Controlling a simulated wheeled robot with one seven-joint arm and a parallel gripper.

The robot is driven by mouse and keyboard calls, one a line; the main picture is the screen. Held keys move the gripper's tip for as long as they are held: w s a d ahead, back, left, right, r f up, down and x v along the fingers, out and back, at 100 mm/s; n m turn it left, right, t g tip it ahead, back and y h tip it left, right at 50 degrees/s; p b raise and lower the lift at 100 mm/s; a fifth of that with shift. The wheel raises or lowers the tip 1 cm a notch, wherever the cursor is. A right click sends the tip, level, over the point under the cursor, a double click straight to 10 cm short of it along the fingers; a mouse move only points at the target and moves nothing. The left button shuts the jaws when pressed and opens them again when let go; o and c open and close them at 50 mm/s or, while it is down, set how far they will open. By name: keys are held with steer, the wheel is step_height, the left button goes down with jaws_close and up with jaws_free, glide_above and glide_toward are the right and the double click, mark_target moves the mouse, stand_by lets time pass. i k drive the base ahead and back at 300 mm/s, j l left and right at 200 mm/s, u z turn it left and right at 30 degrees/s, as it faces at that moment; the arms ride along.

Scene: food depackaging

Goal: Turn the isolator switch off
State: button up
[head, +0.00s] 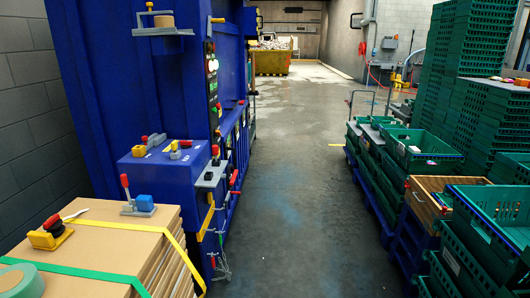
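A tall blue machine (110,70) stands at the left. A narrow dark control panel (212,85) with lit indicators runs down its front edge. Several switch-like parts are in view, and I cannot tell which is the isolator switch. A yellow block with a red top (139,150) and a smaller yellow part (175,147) sit on the machine's blue ledge (150,175). A red knob (215,153) stands over a grey bracket on the front edge. A yellow base with a dark and red knob (50,234) lies on the cardboard stack. Switch positions are unreadable. My gripper is not in view.
Strapped cardboard (115,235) fills the lower left, with a red-handled clamp (137,205) and green tape (22,280) on it. Green crates (480,110) and a wooden box (430,195) line the right. The concrete aisle (290,180) between is clear. A yellow skip (271,62) stands far back.

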mark_target(209, 195)
steer(key=i+u, duration=0.15)
steer(key=i, duration=0.4)
steer(key=i+l+u, duration=0.1)
steer(key=i, duration=0.45)
steer(key=i+l+u, duration=0.15)
steer(key=i, duration=0.4)
steer(key=i+u, duration=0.25)
steer(key=u, duration=0.15)
steer(key=i+l+u, duration=0.1)
steer(key=u, duration=0.3)
steer(key=i+l+u, duration=0.25)
steer(key=u, duration=0.15)
steer(key=i+l+u, duration=0.25)
steer(key=u, duration=0.15)
steer(key=i+l+u, duration=0.15)
steer(key=l+u, duration=0.25)
steer(key=i+l+u, duration=0.3)
steer(key=u, duration=0.2)
